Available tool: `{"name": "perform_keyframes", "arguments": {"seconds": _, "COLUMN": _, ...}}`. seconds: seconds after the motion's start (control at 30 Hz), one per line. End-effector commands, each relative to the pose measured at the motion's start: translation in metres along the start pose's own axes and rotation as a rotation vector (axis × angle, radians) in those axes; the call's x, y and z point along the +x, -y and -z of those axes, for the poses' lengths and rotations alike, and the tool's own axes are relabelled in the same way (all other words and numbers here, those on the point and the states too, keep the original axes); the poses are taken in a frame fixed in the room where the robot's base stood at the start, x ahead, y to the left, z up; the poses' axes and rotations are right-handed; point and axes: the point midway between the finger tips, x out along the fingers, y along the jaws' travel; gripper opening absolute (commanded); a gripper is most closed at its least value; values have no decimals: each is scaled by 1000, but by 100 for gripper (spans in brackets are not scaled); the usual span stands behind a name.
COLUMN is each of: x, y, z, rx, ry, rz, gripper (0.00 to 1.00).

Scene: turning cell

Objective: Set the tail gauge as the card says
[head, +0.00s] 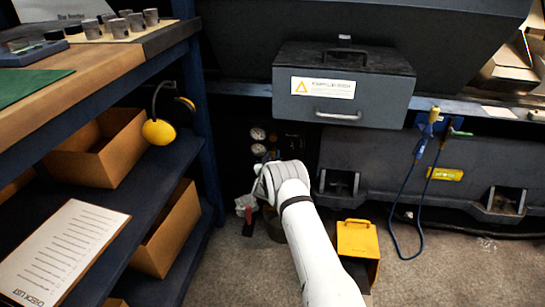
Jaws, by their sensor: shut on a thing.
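Two small round gauges, an upper one (257,134) and a lower one (258,149), sit on a dark panel under the machine. Their readings are too small to tell. My gripper (268,165) is at the panel, just below and right of the lower gauge. It is shut on a small part there, which my own wrist mostly hides. I cannot tell which of the two gauges is the tail gauge. A white checklist sheet (65,248) lies on the lower left shelf; its lines are too small to read. I cannot tell whether it is the card.
A grey drawer box (345,85) with a warning label juts out above my arm. A yellow pedal housing (357,240) stands on the floor right of my arm. A blue cable (392,215) hangs at the right. Shelves with cardboard bins (100,150) and yellow earmuffs (160,132) stand left.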

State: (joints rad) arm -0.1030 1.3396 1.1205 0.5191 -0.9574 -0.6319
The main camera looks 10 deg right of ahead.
Motion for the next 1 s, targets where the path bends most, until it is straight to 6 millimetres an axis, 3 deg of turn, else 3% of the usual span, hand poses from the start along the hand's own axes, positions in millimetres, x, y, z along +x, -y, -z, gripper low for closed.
{"name": "perform_keyframes", "arguments": {"seconds": 0.7, "x": 0, "y": 0, "z": -1, "rx": -80, "ry": 1, "rz": 0, "gripper": 5}}
{"name": "perform_keyframes", "arguments": {"seconds": 0.73, "x": 0, "y": 0, "z": -1, "rx": -80, "ry": 1, "rz": 0, "gripper": 31}}
{"name": "perform_keyframes", "arguments": {"seconds": 1.0, "x": 0, "y": 0, "z": 0, "rx": -79, "ry": 0, "rz": 1, "gripper": 50}}
